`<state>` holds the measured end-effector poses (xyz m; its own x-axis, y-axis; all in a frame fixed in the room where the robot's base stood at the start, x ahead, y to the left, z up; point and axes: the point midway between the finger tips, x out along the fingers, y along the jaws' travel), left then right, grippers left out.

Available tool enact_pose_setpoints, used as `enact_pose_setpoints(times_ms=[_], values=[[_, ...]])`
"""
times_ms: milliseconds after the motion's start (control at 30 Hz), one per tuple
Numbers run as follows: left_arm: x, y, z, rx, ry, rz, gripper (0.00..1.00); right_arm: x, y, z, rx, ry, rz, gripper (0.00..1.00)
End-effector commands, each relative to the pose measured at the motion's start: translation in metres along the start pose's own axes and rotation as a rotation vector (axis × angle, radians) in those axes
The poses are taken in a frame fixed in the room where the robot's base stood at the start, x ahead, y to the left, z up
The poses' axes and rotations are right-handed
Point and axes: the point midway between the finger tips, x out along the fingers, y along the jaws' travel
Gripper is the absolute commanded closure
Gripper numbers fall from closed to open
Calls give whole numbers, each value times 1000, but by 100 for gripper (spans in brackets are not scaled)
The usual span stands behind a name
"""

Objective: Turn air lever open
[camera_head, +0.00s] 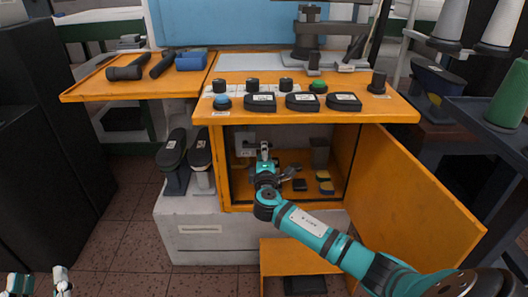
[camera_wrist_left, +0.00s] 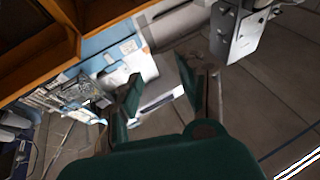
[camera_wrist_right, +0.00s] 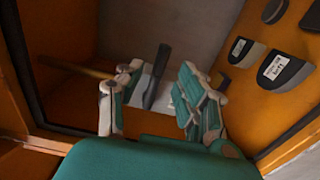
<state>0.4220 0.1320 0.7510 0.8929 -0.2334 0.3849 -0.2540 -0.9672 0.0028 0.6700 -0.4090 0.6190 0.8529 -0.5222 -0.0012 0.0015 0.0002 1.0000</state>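The air lever (camera_wrist_right: 157,76) appears in the right wrist view as a dark, flat handle on a grey mount, inside the orange cabinet. My right gripper (camera_wrist_right: 160,108) is open, with a finger on either side of the lever in that view. I see no finger closed on it, and cannot tell the depth gap. In the head view my right gripper (camera_head: 265,152) reaches into the open cabinet (camera_head: 228,180) and partly hides the grey fitting (camera_head: 244,142) at its back left. My left gripper (camera_head: 39,284) is open and empty at the bottom left, away from the cabinet; its spread fingers show in the left wrist view (camera_wrist_left: 165,95).
The cabinet door (camera_head: 425,195) stands open at the right, beside my right arm. Pads and small parts (camera_head: 324,176) lie on the cabinet floor. Black pieces and knobs line the orange top (camera_head: 385,108). Two shoe lasts (camera_head: 172,155) stand left of the cabinet.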

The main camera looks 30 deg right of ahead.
Motion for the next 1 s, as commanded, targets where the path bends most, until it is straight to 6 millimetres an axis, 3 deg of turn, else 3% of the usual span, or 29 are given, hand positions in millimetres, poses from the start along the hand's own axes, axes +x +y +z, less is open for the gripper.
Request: enact_pose_setpoints(times_ms=[233,600,900,1000], values=[[-3,4,-29,-7,178,8,60,27,0,0,1,-1,1,62],[-4,4,-36,-8,212,9,60,31,0,0,1,0,0,62],[-4,4,-36,-8,210,9,60,30,0,0,1,0,0,100],[-4,4,-36,-8,209,9,60,30,0,0,1,0,0,100]])
